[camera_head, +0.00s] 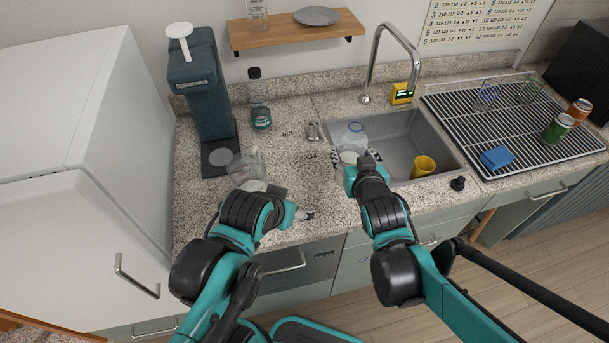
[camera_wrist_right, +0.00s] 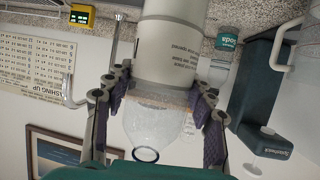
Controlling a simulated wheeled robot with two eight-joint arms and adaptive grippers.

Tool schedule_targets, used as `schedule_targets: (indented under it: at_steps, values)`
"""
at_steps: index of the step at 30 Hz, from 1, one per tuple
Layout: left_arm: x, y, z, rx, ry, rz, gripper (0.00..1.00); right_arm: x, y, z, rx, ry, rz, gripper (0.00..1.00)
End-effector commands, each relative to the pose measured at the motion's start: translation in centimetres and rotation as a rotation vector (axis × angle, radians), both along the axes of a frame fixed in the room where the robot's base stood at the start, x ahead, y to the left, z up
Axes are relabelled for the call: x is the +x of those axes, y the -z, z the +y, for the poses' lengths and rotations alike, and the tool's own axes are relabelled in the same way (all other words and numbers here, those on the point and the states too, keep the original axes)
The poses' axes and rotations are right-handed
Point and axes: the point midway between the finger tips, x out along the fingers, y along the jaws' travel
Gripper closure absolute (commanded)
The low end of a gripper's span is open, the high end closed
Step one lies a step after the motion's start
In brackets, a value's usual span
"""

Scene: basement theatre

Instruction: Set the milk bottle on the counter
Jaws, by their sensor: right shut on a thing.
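The milk bottle (camera_head: 352,138) is clear glass with a blue rim and a pale milky body. My right gripper (camera_head: 356,166) is shut around it near the front left edge of the sink. In the right wrist view, which is upside down, the fingers grip the milk bottle (camera_wrist_right: 168,52) from both sides below its clear neck. The bottle looks upright; I cannot tell whether its base touches the counter. The speckled stone counter (camera_head: 300,172) spreads to its left.
The sink (camera_head: 400,137) holds a yellow cup (camera_head: 423,166). A drying rack (camera_head: 500,135) lies to the right.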

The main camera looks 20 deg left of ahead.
Motion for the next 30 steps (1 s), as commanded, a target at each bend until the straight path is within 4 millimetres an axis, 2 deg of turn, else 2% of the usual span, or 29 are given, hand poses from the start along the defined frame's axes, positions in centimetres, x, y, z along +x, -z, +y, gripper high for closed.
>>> schedule_targets:
  at_steps: [1, 3, 7, 10, 16, 23, 30]
  values:
    - [0.0, 1.1, 0.0, 0.000, 0.000, 0.000, 0.25, 0.1, 1.3, 1.6, -0.002, -0.008, -0.003, 0.94]
    - [0.0, 1.8, 0.0, 0.000, 0.000, 0.000, 0.25, 0.2, 2.3, 3.3, -0.001, -0.007, -0.003, 0.94]
    - [0.0, 2.7, 0.0, 0.000, 0.000, 0.000, 0.25, 0.5, 3.8, 5.8, 0.000, -0.005, -0.002, 0.94]
    - [0.0, 3.1, 0.0, 0.000, 0.000, 0.000, 0.25, 0.7, 4.4, 6.9, 0.000, -0.001, -0.001, 0.94]
    - [0.0, 3.6, 0.0, 0.000, 0.000, 0.000, 0.25, 0.8, 5.3, 7.5, 0.000, 0.002, -0.001, 0.94]
    - [0.0, 5.4, 0.0, 0.000, 0.000, 0.000, 0.25, 0.8, 8.7, 7.5, 0.001, 0.001, -0.001, 0.94]
    - [0.0, 5.2, 0.0, 0.000, 0.000, 0.000, 0.25, 0.7, 8.5, 7.4, 0.001, 0.001, -0.001, 0.94]
